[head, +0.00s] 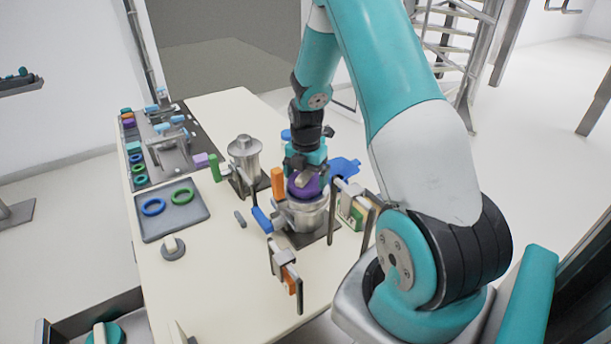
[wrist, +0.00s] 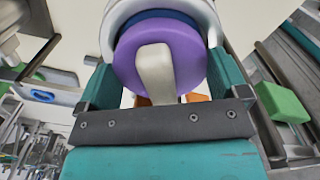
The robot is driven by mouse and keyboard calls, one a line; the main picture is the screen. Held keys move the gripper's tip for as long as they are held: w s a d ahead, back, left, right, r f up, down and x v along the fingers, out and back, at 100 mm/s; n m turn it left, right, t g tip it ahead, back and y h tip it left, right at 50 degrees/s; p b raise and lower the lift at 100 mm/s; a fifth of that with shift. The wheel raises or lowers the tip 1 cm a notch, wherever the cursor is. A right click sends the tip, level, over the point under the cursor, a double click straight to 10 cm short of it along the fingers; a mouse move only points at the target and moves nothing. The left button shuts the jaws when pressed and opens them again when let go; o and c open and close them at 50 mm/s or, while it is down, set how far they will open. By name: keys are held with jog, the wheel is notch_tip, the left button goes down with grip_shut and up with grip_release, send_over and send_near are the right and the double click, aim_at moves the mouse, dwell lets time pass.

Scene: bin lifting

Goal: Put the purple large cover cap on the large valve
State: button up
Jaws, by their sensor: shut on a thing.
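The purple large cover cap (head: 309,188) has a pale raised handle on top. My gripper (head: 304,160) is shut on it from above, and the cap also shows between the two teal fingers in the wrist view (wrist: 188,55). The large valve (head: 305,217) is a silver round body on a dark plate near the table's right edge. The cap is directly over the valve's top. In the wrist view a blue ring (wrist: 160,14) and a pale round rim show just beyond the cap. Whether the cap touches the valve or hangs slightly above it cannot be told.
Clamps with orange and blue handles surround the valve, including an orange one (head: 278,184) on its left. A smaller silver valve (head: 244,155) stands farther left. A grey tray (head: 171,216) holds a blue and a green ring. The table's near left is mostly clear.

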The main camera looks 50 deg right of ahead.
aim_at(306, 172)
jog(key=shift+f, duration=0.4)
dwell(1.1)
jog(key=o, duration=0.5)
jog(key=shift+r+p, duration=2.3)
jog(key=shift+r, duration=0.95)
